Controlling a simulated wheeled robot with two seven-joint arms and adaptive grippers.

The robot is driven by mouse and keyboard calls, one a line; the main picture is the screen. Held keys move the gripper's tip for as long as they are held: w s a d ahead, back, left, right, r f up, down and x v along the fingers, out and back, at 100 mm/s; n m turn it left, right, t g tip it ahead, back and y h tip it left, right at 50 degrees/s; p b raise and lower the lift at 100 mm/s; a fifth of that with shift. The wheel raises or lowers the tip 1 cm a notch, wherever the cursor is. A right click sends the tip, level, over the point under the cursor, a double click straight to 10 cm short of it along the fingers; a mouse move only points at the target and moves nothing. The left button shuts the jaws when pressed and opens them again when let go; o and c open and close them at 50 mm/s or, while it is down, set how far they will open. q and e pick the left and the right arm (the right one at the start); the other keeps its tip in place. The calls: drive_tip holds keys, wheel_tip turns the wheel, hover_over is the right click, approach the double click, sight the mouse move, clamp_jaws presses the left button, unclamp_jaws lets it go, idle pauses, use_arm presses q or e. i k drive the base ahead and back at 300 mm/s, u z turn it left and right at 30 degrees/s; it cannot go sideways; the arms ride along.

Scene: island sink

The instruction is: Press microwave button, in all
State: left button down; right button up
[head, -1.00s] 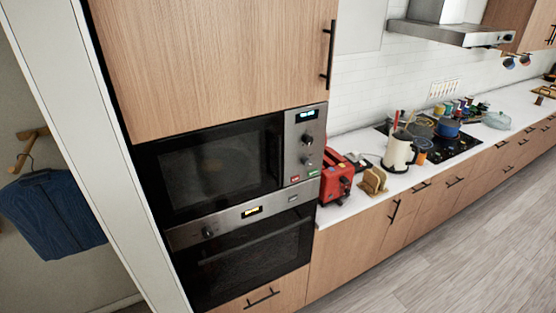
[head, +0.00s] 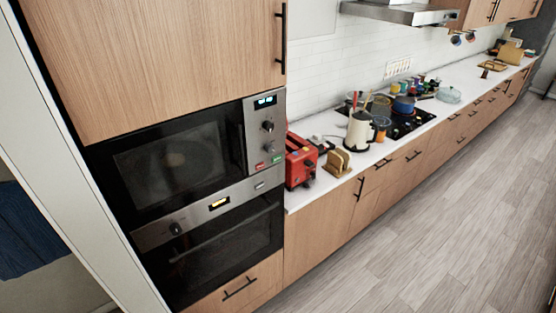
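A built-in microwave (head: 176,162) sits in a tall wood-fronted cabinet at the left, with its door shut. Its steel control panel (head: 265,132) is on the right side, with a lit display (head: 265,100) at the top and two dark knobs below it. At the panel's bottom are a red button (head: 260,165) and a green button (head: 276,160). Neither of my grippers shows in the head view.
An oven (head: 215,245) is below the microwave. A counter to the right holds a red toaster (head: 299,160), a wooden holder (head: 338,161), a cream kettle (head: 359,131) and a cooktop with pots. The wood floor (head: 430,220) before the counter is clear.

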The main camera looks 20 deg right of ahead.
sight(276, 158)
drive_tip(key=k, duration=0.65)
drive_tip(key=z, duration=0.7)
drive_tip(key=i, duration=1.3)
drive_tip(key=u, duration=0.45)
